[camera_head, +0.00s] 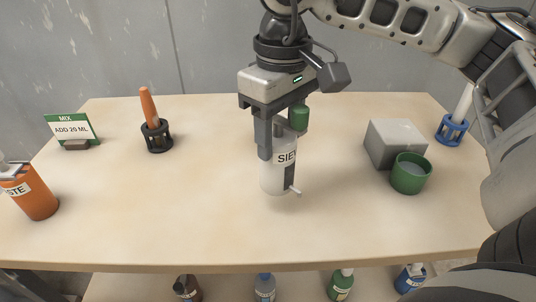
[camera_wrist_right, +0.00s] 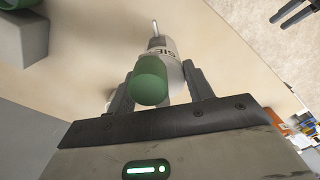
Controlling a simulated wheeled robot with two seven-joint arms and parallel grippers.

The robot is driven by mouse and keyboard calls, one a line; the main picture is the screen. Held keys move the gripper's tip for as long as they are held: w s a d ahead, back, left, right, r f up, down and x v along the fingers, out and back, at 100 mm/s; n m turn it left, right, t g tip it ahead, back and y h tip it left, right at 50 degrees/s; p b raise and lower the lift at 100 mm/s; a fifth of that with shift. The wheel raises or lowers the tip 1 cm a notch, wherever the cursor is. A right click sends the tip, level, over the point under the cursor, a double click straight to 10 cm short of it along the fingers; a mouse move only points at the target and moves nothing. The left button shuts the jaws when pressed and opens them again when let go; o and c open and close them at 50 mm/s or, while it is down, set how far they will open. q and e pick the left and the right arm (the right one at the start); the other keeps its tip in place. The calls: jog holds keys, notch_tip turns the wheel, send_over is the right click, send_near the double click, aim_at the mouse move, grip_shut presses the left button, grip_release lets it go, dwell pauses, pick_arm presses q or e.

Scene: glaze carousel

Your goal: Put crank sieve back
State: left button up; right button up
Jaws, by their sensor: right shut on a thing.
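The crank sieve (camera_head: 274,178) is a white cylinder with a partly hidden label reading "SIE", a green knob (camera_head: 299,117) and a small pale spout low on its side. It stands upright near the middle of the table. My right gripper (camera_head: 278,142) points down from above and is shut on its upper part. In the right wrist view the green knob (camera_wrist_right: 150,82) and the white body (camera_wrist_right: 169,47) show between the two fingers (camera_wrist_right: 158,88). I cannot tell whether its base touches the table.
A grey block (camera_head: 392,138) and green cup (camera_head: 410,175) stand right of the sieve. A blue holder (camera_head: 452,130) is farther right. A dark holder (camera_head: 157,137) with an orange-brown tool, a MIX sign (camera_head: 72,128) and an orange container (camera_head: 32,195) are left. Bottles sit below the front edge.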

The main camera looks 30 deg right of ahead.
aim_at(277, 174)
jog(key=shift+w+a+f, duration=0.25)
jog(key=shift+w+f, duration=0.65)
jog(key=shift+f, duration=0.2)
jog(key=f, duration=0.3)
jog(key=shift+w+f, duration=0.3)
jog(key=shift+f, duration=0.05)
jog(key=shift+f, duration=0.2)
jog(key=o, duration=1.5)
jog(key=shift+c, duration=0.2)
